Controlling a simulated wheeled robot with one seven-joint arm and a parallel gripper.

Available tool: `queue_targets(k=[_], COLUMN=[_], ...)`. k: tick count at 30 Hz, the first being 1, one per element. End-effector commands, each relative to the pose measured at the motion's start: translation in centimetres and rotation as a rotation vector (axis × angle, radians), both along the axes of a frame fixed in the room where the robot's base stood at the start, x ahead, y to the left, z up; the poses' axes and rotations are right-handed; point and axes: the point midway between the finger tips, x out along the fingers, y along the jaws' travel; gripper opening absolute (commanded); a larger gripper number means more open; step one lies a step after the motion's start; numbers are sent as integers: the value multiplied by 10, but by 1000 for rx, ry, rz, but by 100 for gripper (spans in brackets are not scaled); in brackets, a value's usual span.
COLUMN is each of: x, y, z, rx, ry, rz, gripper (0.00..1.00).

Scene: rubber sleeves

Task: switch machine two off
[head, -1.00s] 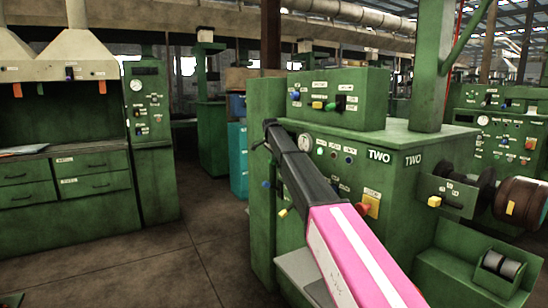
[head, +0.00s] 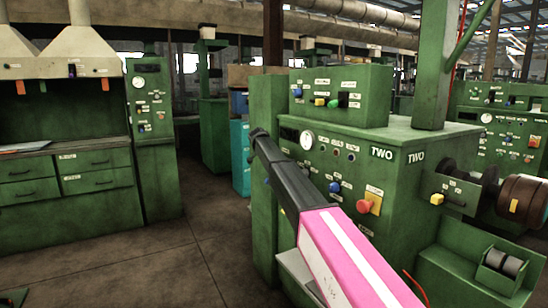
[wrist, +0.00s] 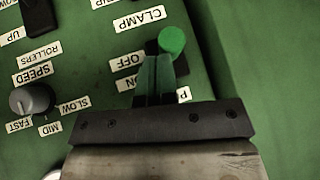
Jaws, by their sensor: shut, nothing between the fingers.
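Machine two (head: 400,200) is a green machine marked TWO on two faces, in the middle and right of the head view. In the wrist view my gripper (wrist: 154,72) is shut and empty, its dark fingers side by side in front of a green panel. A round green knob (wrist: 172,41) sits just beyond the fingertips and slightly right. I cannot tell whether they touch. In the head view my fingers cannot be made out.
A grey speed dial (wrist: 32,100) and a black switch (wrist: 40,18) are left of my gripper. On machine two's front are a red button (head: 363,206), a blue knob (head: 335,187) and a gauge (head: 307,140). Open floor (head: 190,245) lies left of it.

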Motion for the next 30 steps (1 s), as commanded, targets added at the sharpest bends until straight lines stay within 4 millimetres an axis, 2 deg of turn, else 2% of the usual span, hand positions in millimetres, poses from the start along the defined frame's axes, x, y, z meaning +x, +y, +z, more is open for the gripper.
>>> queue_targets(k=[6, 10, 20, 30], x=[-3, -3, -2, -2], y=[3, 4, 4, 4], z=[-11, -14, -12, 1], rx=[-118, -116, -115, -114], ry=[-78, -78, -77, -76], rz=[0, -1, -1, -1], gripper=[0, 0, 0, 0])
